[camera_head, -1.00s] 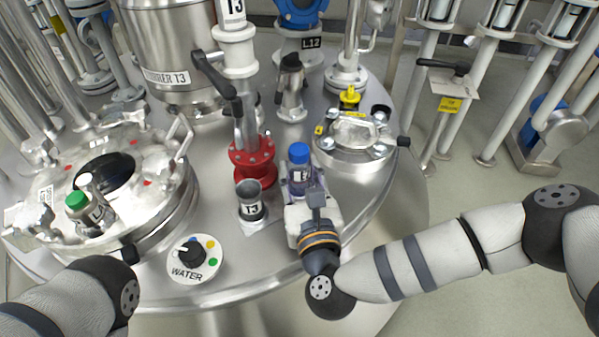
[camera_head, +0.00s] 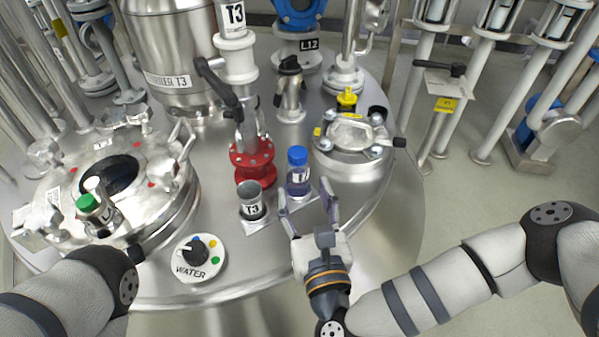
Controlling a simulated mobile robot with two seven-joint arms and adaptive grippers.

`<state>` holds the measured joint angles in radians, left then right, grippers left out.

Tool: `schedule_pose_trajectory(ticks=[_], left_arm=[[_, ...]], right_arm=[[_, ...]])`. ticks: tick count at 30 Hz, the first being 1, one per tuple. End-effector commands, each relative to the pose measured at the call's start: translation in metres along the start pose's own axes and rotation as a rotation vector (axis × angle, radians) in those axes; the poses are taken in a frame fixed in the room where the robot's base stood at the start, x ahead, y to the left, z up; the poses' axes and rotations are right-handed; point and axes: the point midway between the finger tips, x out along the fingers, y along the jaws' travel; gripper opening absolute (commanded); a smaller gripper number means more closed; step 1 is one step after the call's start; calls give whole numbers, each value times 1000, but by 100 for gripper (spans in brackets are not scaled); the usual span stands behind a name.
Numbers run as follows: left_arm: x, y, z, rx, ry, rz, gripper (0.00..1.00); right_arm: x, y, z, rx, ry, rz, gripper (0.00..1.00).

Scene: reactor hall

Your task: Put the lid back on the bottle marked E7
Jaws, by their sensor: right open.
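The bottle (camera_head: 299,187), clear with bluish-purple contents and a label of which only part reads, stands upright on a small plate on the steel vessel top. A blue lid (camera_head: 297,155) sits on its neck and looks level; whether it is tightened I cannot tell. My right gripper (camera_head: 306,201) is open just in front of the bottle, its fingers spread and pointing towards it, with nothing held. My left arm (camera_head: 95,280) shows at the lower left, but its gripper does not show.
A round hatch (camera_head: 352,150) is at right. A WATER dial (camera_head: 198,258) is in front.

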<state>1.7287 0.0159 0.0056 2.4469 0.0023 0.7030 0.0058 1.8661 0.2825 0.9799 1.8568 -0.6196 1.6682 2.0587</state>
Motion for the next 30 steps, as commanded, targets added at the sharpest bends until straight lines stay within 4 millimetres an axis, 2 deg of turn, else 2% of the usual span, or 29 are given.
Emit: schedule_pose_trajectory(ticks=[3,9,26,28,29,30], left_arm=[[-6,0,2,0,11,1,51],[-9,0,4,-1,16,0,51],[-9,0,4,-1,16,0,51],[-14,-1,7,-1,25,0,51],[-20,-1,10,-1,34,1,51],[-32,-1,16,-2,53,1,51]], right_arm=[[-26,0,2,1,0,2,51],[-53,0,1,1,0,0,51],[-57,0,0,0,-1,0,51],[-57,0,11,-2,-10,0,51],[-56,0,23,-3,-19,0,51],[-55,0,46,-7,-37,0,51]])
